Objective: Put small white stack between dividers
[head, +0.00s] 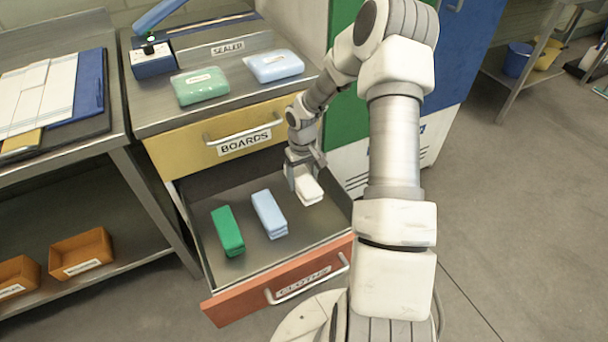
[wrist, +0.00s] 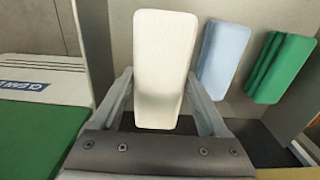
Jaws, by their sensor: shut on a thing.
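The small white stack (head: 309,187) is at the right side of the open drawer labelled CLOTHS (head: 240,276). My gripper (head: 303,172) is shut on it from above. In the wrist view, the white stack (wrist: 164,50) stands between the two fingers of my gripper (wrist: 163,95). I cannot tell whether the stack touches the drawer floor. A light blue stack (head: 269,213) and a green stack (head: 228,231) lie on the drawer floor to its left. I can make out no dividers in either view.
Above is a shut yellow drawer labelled BOARDS (head: 220,141). A green packet (head: 199,86) and a pale blue packet (head: 274,66) lie on the metal top. A green, white and blue cabinet (head: 350,112) stands close right of the drawer. Orange bins (head: 82,254) sit on the left shelf.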

